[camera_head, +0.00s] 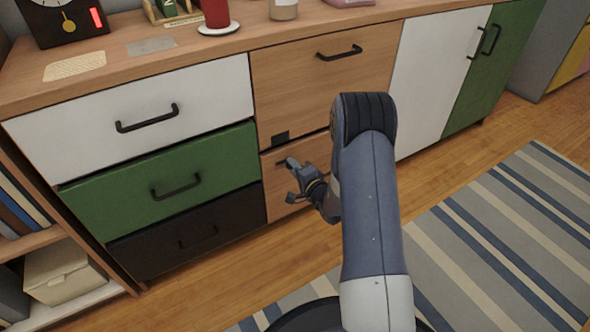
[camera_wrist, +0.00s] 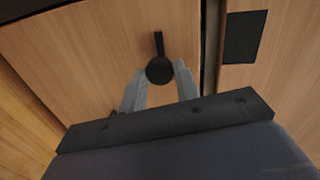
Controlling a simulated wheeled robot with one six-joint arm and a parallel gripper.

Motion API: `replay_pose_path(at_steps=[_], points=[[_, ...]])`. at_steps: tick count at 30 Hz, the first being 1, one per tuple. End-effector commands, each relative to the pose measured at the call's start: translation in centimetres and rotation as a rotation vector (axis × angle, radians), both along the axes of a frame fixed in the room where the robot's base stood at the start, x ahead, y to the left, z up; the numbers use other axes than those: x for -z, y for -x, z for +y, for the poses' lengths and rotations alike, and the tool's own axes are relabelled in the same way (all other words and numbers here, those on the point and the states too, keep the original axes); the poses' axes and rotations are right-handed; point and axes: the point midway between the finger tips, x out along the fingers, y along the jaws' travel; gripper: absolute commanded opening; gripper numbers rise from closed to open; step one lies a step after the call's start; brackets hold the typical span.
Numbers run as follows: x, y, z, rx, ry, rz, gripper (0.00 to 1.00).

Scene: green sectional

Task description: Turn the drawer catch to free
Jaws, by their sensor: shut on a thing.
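The drawer catch, a dark round knob (camera_wrist: 159,70) with a short bar, sits on a wooden drawer front (camera_wrist: 95,50). In the wrist view its bar points up the picture, roughly along the drawer's edge. My gripper (camera_wrist: 159,82) has its two grey fingers on either side of the round knob, shut on it. In the head view my gripper (camera_head: 289,178) is at the lower middle wooden drawer (camera_head: 317,150), and it hides most of the catch there. A dark square plate (camera_head: 280,138) sits just above, on the upper wooden front; it also shows in the wrist view (camera_wrist: 243,37).
A white drawer (camera_head: 90,112), a green drawer (camera_head: 120,190) and a dark drawer (camera_head: 150,240) are to the left. White (camera_head: 430,80) and green (camera_head: 510,50) doors are to the right. A striped rug (camera_head: 490,250) covers the floor at right. Small items stand on the cabinet top.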

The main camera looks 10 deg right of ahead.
Motion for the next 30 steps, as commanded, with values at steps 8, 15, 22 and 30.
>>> replay_pose_path(at_steps=[8, 15, 22, 30], points=[[0.11, 0.05, 0.09, -0.001, 0.037, -0.01, 0.07], [0.12, 0.05, 0.08, -0.002, 0.038, -0.01, 0.07], [0.11, 0.04, 0.07, -0.001, 0.037, -0.01, 0.41], [0.04, 0.02, 0.03, 0.0, 0.036, -0.01, 0.52]])
